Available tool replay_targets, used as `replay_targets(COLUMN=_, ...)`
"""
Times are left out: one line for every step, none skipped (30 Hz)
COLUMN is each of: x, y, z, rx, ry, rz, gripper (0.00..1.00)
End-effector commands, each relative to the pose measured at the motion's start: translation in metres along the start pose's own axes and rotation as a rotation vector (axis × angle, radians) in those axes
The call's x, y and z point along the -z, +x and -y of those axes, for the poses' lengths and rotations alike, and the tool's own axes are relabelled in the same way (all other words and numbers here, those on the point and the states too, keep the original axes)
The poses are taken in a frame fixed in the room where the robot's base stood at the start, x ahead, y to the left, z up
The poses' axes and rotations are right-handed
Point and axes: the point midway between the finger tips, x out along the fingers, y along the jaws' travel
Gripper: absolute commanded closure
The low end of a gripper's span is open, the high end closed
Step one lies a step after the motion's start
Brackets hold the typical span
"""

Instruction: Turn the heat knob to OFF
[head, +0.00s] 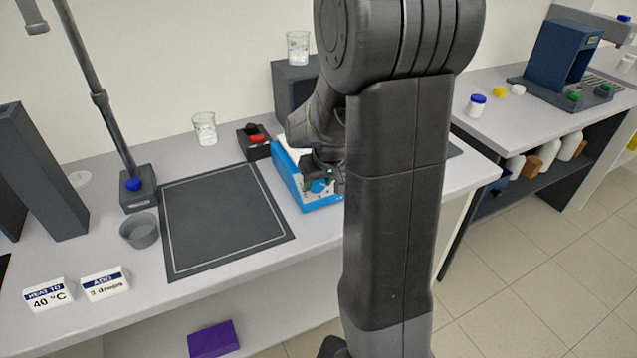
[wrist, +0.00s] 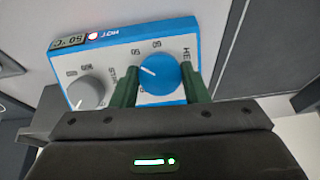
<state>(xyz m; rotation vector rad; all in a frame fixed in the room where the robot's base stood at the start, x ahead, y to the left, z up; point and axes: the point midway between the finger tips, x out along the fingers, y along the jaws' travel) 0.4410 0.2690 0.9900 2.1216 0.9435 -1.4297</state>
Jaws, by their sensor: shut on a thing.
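The heat knob (wrist: 159,74) is a round blue dial with a white pointer line, on the front panel of a blue and white hot plate (wrist: 120,50). In the wrist view the pointer slants toward the upper left of the picture, near the printed numbers. My gripper (wrist: 165,85) has its two green fingers on either side of the knob, shut on it. A grey stir knob (wrist: 87,92) sits beside it. The panel display (wrist: 70,41) reads 50 °C, with a red HOT light lit.
A dark mat (head: 225,218) lies left of the hot plate. A beaker (head: 204,128) and a small black and red device (head: 254,142) stand behind. A card reading HEAT TO 40 °C (head: 48,294) stands at the front left, next to an ADD 3 drops card (head: 105,284).

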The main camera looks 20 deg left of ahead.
Motion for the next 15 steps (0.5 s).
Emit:
replay_targets(x=-0.0004, y=0.0026, z=0.0006, rx=-0.007, ry=-0.034, rz=-0.003, gripper=0.82)
replay_targets(x=-0.0004, y=0.0028, z=0.0008, rx=-0.011, ry=-0.058, rz=-0.003, gripper=0.82)
replay_targets(x=-0.0004, y=0.0029, z=0.0009, rx=-0.018, ry=-0.091, rz=-0.004, gripper=0.82)
replay_targets(x=-0.0003, y=0.0030, z=0.0010, rx=-0.023, ry=-0.116, rz=-0.004, gripper=0.82)
replay_targets(x=-0.0002, y=0.0029, z=0.0010, rx=-0.029, ry=-0.144, rz=-0.005, gripper=0.82)
replay_targets(x=-0.0003, y=0.0029, z=0.0011, rx=-0.036, ry=-0.179, rz=-0.005, gripper=0.82)
replay_targets(x=-0.0003, y=0.0030, z=0.0010, rx=-0.042, ry=-0.208, rz=-0.005, gripper=0.82)
replay_targets(x=-0.0004, y=0.0031, z=0.0012, rx=-0.048, ry=-0.235, rz=-0.004, gripper=0.82)
replay_targets(x=-0.0004, y=0.0031, z=0.0013, rx=-0.056, ry=-0.273, rz=-0.004, gripper=0.82)
replay_targets(x=-0.0003, y=0.0030, z=0.0015, rx=-0.061, ry=-0.302, rz=-0.004, gripper=0.82)
replay_targets(x=-0.0003, y=0.0028, z=0.0017, rx=-0.067, ry=-0.329, rz=-0.005, gripper=0.82)
replay_targets(x=-0.0003, y=0.0026, z=0.0018, rx=-0.075, ry=-0.368, rz=-0.005, gripper=0.82)
replay_targets(x=-0.0003, y=0.0026, z=0.0019, rx=-0.080, ry=-0.394, rz=-0.005, gripper=0.82)
replay_targets(x=-0.0004, y=0.0026, z=0.0019, rx=-0.086, ry=-0.423, rz=-0.004, gripper=0.82)
replay_targets(x=-0.0006, y=0.0026, z=0.0019, rx=-0.094, ry=-0.459, rz=-0.004, gripper=0.82)
